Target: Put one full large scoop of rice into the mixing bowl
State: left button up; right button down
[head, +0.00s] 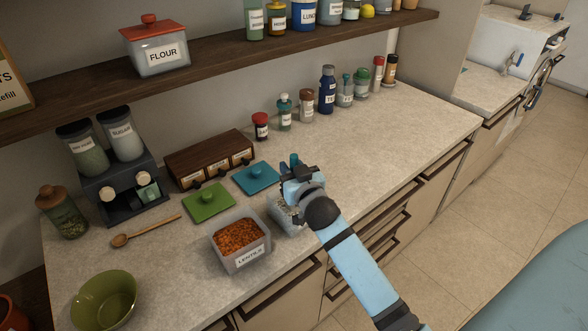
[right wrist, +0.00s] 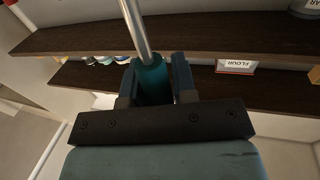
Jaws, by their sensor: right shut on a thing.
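My right gripper (head: 296,182) is shut on the teal handle of a scoop; the handle (right wrist: 153,82) and its metal shaft show in the right wrist view. The scoop's bowl end is hidden in both views, so I cannot tell whether it holds rice. The gripper is above a clear container (head: 283,217), mostly hidden behind my arm; its label and most of its contents do not show. The olive-green mixing bowl (head: 106,300) stands at the counter's front left; its visible inside looks empty. My left gripper is not in view.
A lentils container (head: 240,240) stands between the bowl and my gripper. A wooden spoon (head: 143,232), a green lid (head: 208,202) and a blue lid (head: 256,178) lie behind it. A dispenser (head: 120,180) and bottles line the back.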

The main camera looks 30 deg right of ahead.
notch_tip(320, 180, up, 4)
jog(key=p, duration=0.2)
jog(key=shift+f+p, duration=0.15)
jog(key=shift+p, duration=0.2)
notch_tip(320, 180, up, 8)
jog(key=p, duration=0.4)
send_over(296, 164)
jog(key=w, duration=0.3)
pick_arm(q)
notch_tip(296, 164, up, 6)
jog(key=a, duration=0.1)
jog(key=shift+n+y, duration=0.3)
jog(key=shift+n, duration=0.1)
pick_arm(e)
jog(key=shift+s+d+f, duration=0.1)
jog(key=shift+s+d, duration=0.05)
jog(key=shift+d, duration=0.05)
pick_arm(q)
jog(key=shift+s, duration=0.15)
pick_arm(e)
jog(key=shift+a, duration=0.1)
